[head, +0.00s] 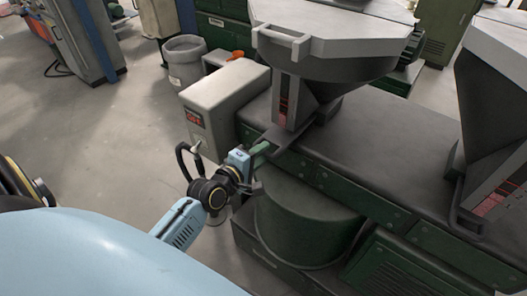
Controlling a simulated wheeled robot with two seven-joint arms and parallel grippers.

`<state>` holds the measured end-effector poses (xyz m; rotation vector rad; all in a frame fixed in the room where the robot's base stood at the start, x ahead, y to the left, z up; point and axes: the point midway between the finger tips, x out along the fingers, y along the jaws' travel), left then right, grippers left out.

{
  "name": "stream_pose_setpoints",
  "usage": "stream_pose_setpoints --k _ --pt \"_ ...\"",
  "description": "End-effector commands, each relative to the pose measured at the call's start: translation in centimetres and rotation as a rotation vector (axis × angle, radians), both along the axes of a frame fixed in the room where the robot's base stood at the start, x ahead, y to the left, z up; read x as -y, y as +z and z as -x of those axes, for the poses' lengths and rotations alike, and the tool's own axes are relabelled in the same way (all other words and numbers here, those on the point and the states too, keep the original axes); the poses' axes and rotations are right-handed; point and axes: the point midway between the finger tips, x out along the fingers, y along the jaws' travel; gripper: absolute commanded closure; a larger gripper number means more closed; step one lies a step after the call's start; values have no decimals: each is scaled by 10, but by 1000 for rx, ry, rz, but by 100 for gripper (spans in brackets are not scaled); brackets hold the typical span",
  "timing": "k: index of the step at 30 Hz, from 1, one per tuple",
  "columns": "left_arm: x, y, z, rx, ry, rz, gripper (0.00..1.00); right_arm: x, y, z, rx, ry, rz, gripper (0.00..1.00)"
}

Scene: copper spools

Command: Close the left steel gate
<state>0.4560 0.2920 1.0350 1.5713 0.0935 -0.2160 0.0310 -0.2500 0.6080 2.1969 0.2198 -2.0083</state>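The left steel gate (278,136) is a flat grey plate under the left hopper (325,65). It sticks out over the front edge of the dark machine top, toward my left gripper. My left gripper (259,150) is at the gate's outer end, in front of the green machine side. A small green piece shows at its fingertips. The fingers are small and partly hidden, so I cannot tell whether they are shut on the gate. My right gripper is not in view.
A second hopper (495,110) stands at the right, with its own gate handle (466,222) below. A grey box (226,100) stands left of the left hopper. A dark green drum (303,222) is below my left gripper. Open floor lies at the left.

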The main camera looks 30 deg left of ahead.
Motion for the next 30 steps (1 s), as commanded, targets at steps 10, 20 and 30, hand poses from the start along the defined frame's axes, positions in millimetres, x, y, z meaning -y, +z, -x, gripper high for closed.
stream_pose_setpoints --k 10,20,30 --pt "1 -3 -16 0 1 -1 65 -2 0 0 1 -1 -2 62" --pt "1 -3 -15 0 1 -1 89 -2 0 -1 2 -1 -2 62" --pt "1 -3 -16 0 1 -1 100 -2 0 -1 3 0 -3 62"
